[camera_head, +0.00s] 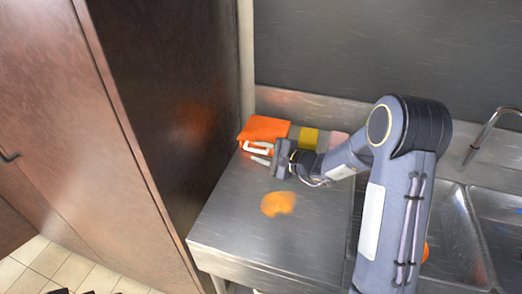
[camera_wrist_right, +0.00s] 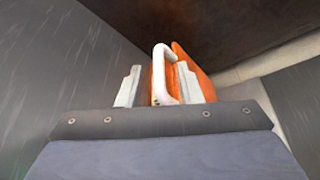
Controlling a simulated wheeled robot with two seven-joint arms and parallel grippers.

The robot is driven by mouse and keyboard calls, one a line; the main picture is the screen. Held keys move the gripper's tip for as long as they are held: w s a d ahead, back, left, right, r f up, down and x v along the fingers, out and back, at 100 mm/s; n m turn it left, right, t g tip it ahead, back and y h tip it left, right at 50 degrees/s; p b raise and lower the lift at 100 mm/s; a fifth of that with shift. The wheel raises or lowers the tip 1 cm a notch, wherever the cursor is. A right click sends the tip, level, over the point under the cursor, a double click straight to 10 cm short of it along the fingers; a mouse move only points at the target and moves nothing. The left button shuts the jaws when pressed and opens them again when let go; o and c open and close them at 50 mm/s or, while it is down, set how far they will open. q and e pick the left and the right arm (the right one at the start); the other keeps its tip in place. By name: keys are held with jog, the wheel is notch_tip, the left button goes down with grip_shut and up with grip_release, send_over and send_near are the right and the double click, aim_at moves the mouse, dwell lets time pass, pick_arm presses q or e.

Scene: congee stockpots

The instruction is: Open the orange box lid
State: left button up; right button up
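The orange box (camera_head: 264,128) stands at the back left corner of the steel counter, against the tall brown cabinet. A white handle (camera_head: 257,147) shows on its near side. My right gripper (camera_head: 259,154) is at the handle, its fingers pointing left towards the box. In the right wrist view the orange box (camera_wrist_right: 196,72) and its white handle (camera_wrist_right: 160,70) lie between the two fingers of my right gripper (camera_wrist_right: 158,88). The fingers are apart, with a gap beside the handle. I cannot tell whether they touch it. My left gripper is not in view.
A yellow item (camera_head: 308,138) and a pink item (camera_head: 337,140) stand right of the box by the back wall. A brown cabinet (camera_head: 170,90) bounds the left. A sink (camera_head: 455,235) with a faucet (camera_head: 490,130) is at right.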

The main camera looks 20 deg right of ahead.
jog(key=shift+c, duration=0.2)
grip_shut()
